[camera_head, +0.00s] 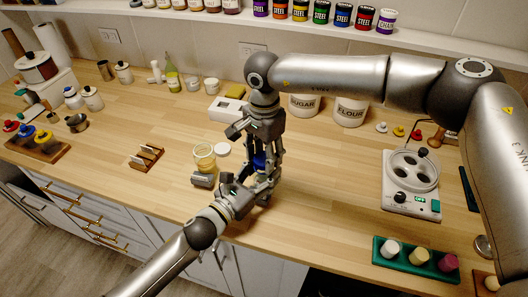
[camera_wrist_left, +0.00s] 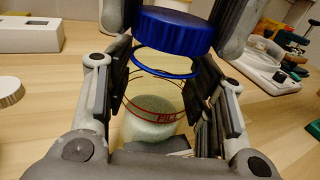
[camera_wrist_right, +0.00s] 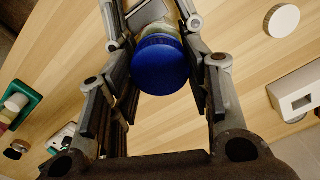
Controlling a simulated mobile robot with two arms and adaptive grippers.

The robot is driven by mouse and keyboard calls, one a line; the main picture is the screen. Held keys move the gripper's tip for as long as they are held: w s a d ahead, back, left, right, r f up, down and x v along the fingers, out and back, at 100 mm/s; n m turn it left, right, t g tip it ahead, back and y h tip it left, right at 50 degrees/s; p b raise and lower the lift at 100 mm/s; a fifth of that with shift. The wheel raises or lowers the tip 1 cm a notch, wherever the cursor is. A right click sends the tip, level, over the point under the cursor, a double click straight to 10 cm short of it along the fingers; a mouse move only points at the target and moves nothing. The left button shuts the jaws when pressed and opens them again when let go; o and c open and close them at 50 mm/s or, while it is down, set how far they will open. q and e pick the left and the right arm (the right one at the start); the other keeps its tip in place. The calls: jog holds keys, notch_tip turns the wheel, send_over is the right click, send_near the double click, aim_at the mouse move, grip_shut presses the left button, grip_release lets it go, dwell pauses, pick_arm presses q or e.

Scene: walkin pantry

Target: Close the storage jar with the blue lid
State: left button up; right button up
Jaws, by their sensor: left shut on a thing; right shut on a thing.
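The storage jar (camera_wrist_left: 150,128) is clear, with a red FILL line and pale contents in its lower part. It stands between the fingers of my left gripper (camera_head: 258,180), which is shut on it. The blue lid (camera_wrist_left: 172,32) is held over the jar mouth by my right gripper (camera_head: 265,150). A blue ring (camera_wrist_left: 140,62) shows at the jar's top, with a gap below the lid. In the right wrist view the lid (camera_wrist_right: 161,66) sits between the fingers, in front of the jar. In the head view the grippers mostly hide the jar and lid (camera_head: 259,160).
An open jar with yellowish contents (camera_head: 204,157) and a white lid (camera_head: 222,149) stand left of the grippers. A wooden rack (camera_head: 147,156) is farther left. A white device (camera_head: 412,180) and a green tray (camera_head: 415,262) are at right. The counter's front edge is close.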

jog(key=shift+f, duration=0.3)
